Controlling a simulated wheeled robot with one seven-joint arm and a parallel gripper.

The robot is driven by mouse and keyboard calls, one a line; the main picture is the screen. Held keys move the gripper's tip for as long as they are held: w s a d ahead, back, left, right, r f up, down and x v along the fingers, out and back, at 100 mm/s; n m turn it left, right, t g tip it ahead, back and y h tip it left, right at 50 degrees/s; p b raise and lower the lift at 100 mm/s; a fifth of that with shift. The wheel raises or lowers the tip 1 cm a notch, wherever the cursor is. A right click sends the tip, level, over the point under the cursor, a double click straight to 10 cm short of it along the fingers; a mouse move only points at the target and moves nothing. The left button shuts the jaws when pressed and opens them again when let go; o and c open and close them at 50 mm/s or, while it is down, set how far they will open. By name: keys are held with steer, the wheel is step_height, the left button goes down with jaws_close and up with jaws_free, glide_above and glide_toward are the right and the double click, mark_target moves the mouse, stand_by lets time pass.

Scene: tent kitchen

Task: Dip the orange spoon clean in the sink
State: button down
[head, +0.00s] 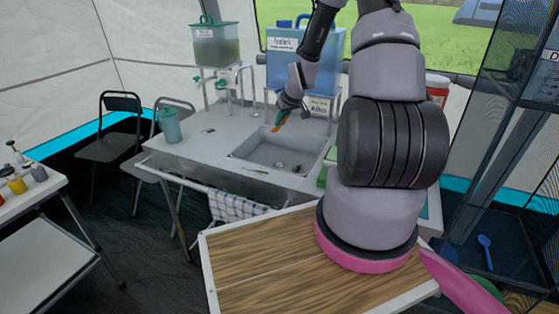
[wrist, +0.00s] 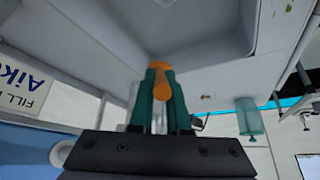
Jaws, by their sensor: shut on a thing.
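My gripper (head: 285,114) is over the back left part of the sink unit, shut on the orange spoon (head: 280,122). In the wrist view the two green fingers of my gripper (wrist: 160,95) close around the orange spoon (wrist: 161,80), whose orange end sticks out past the fingertips. The sink basin (head: 278,152) is a grey recess in the white counter (head: 195,150), with a drain at its bottom. The spoon is above the counter near the basin's back left edge. Its exact height is hard to tell.
A blue water container (head: 300,75) and a green-tinted dispenser (head: 216,45) stand behind the sink, with taps near them. A wooden table (head: 270,270) is in front. A checked towel (head: 235,206) hangs from the front rail.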

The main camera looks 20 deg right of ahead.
steer(key=shift+r, duration=0.1)
steer(key=shift+r, duration=1.95)
steer(key=shift+s, duration=0.15)
